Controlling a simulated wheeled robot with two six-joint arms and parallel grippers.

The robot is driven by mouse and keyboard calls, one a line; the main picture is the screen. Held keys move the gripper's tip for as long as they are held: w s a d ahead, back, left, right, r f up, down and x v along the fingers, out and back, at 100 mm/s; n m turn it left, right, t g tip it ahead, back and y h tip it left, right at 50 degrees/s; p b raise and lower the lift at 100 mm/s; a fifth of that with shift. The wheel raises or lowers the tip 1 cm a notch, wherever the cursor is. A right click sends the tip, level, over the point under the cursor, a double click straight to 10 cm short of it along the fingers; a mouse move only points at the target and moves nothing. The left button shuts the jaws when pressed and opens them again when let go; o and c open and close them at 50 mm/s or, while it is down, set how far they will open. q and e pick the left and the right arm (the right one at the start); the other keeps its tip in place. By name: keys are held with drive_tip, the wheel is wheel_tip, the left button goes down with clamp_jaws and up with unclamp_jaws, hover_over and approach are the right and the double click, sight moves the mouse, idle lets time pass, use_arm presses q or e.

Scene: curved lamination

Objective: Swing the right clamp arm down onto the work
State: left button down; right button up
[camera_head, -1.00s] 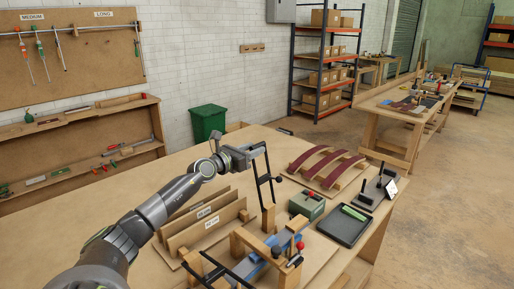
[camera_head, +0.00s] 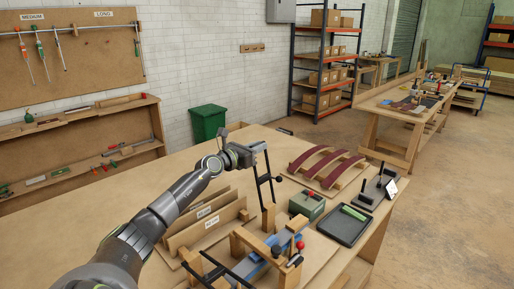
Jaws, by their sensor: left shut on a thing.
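My left gripper (camera_head: 261,147) is shut at the top of a black clamp arm (camera_head: 257,180), which stands raised, close to upright. The clamp arm rises from a wooden post (camera_head: 268,217) at the back of a wooden jig. Blue work (camera_head: 274,252) lies along the jig, with a wooden bar (camera_head: 256,241) crossing near it. Another black clamp arm (camera_head: 212,273) lies low at the front left of the jig. My right gripper is not in view.
Labelled upright boards (camera_head: 202,227) stand left of the jig, close under my left arm. A green box (camera_head: 306,204), a dark tray (camera_head: 343,226) and curved dark-red strips (camera_head: 318,161) lie to the right. The bench's left part is clear.

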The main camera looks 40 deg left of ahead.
use_arm(q)
drive_tip(key=shift+d+r+p, duration=0.25)
drive_tip(key=shift+d+p, duration=0.15)
drive_tip(key=shift+p, duration=0.35)
drive_tip(key=s+d+f+m+p, duration=0.1)
drive_tip(key=d+m+p, duration=0.6)
drive_tip(key=d+p, duration=0.4)
drive_tip(key=shift+s+d+f, duration=0.15)
drive_tip(key=shift+d+f, duration=0.05)
drive_tip(key=shift+d, duration=0.8)
